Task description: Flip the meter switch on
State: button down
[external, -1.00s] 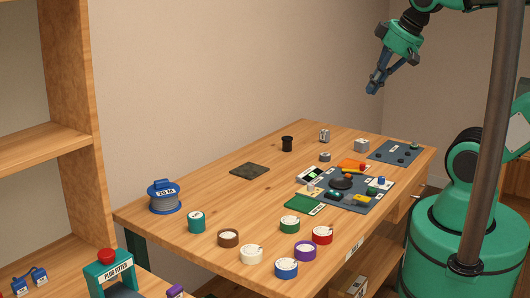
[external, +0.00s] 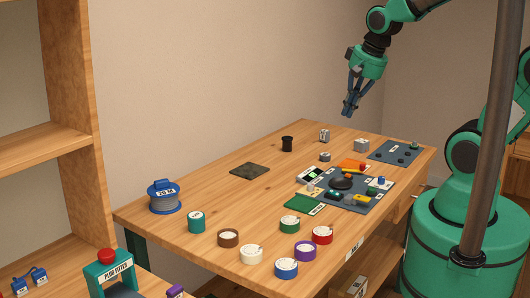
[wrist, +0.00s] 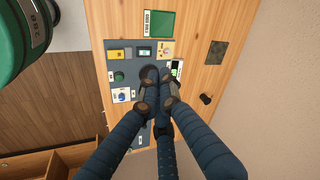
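My gripper (external: 347,112) hangs in the air above the back of the wooden table, pointing down. Its dark blue fingers come together at the tips, with nothing seen between them; they also show in the wrist view (wrist: 157,76). A small pale device with a dark face and a green patch (external: 309,175), which looks like the meter, lies at the left edge of the grey-blue mat (external: 376,197). In the wrist view the device (wrist: 176,69) is just right of the fingertips, which may cover part of it. Its switch is too small to make out.
A green board (external: 303,204), an orange item (external: 352,165) and several small parts crowd around the mat. Several coloured tape rolls, including a red one (external: 322,235), stand towards the front. A black cup (external: 287,144) and dark pad (external: 249,170) stand farther left.

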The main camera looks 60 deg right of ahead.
jog(key=w+d+f+m+g+p, duration=0.1)
jog(key=w+d+f+m, duration=0.15)
jog(key=f+m, duration=0.35)
jog(key=m+p, duration=0.1)
jog(key=m, duration=0.3)
send_over(334, 192)
jog(key=s, duration=0.3)
notch_tip(334, 192, down, 9)
jog(key=shift+s+g, duration=0.1)
jog(key=shift+g, duration=0.3)
jog(key=shift+f, duration=0.1)
jog(key=w+f+b, duration=0.1)
jog(key=f, duration=0.3)
jog(key=f+b, duration=0.2)
jog(key=f, duration=0.3)
jog(key=w+f+b, duration=0.1)
jog(key=f, duration=0.3)
jog(key=shift+w+f, duration=0.25)
jog(key=shift+w, duration=0.1)
jog(key=shift+w+g+p, duration=0.1)
jog(key=shift+g+p, duration=0.2)
jog(key=shift+p, duration=0.8)
